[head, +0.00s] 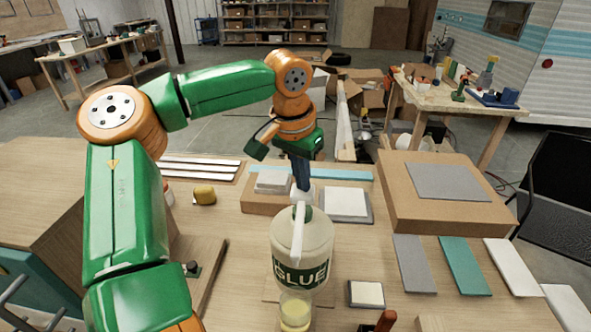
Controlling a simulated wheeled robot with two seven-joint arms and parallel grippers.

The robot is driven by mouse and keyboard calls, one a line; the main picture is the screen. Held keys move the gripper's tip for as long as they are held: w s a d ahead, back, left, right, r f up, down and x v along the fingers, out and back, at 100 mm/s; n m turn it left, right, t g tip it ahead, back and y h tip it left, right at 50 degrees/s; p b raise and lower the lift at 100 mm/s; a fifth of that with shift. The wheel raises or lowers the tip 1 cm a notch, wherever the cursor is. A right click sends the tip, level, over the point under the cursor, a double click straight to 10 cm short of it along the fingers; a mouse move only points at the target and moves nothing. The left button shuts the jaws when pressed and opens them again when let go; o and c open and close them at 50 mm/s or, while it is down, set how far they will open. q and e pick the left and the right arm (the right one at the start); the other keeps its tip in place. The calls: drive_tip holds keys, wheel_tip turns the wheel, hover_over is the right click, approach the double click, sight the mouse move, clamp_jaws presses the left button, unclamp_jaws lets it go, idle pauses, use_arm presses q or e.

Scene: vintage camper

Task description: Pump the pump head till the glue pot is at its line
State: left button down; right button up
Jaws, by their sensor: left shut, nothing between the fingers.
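The glue bottle (302,245) is cream with a dark green GLUE label and stands upright on the workbench. Its white pump head (299,228) points toward me. The glue pot (295,313) is a small clear pot in front of the bottle, under the spout side, with pale yellow glue in it. Its line cannot be made out, and the bottom frame edge cuts close to it. My left gripper (301,188) is shut and empty, pointing down at the back end of the pump head. I cannot tell whether it touches. My right gripper is not in view.
A small white-topped block (366,294) and a red-handled tool (385,321) lie right of the pot. A cardboard box (440,200) and several coloured strips (465,266) fill the right side.

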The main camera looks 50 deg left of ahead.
use_arm(q)
drive_tip(key=shift+r, duration=0.5)
wheel_tip(320, 180, up, 6)
drive_tip(key=shift+r, duration=0.2)
idle(0.3)
wheel_tip(320, 180, down, 6)
drive_tip(key=shift+r+b, duration=0.2)
drive_tip(key=shift+b, duration=0.7)
idle(1.5)
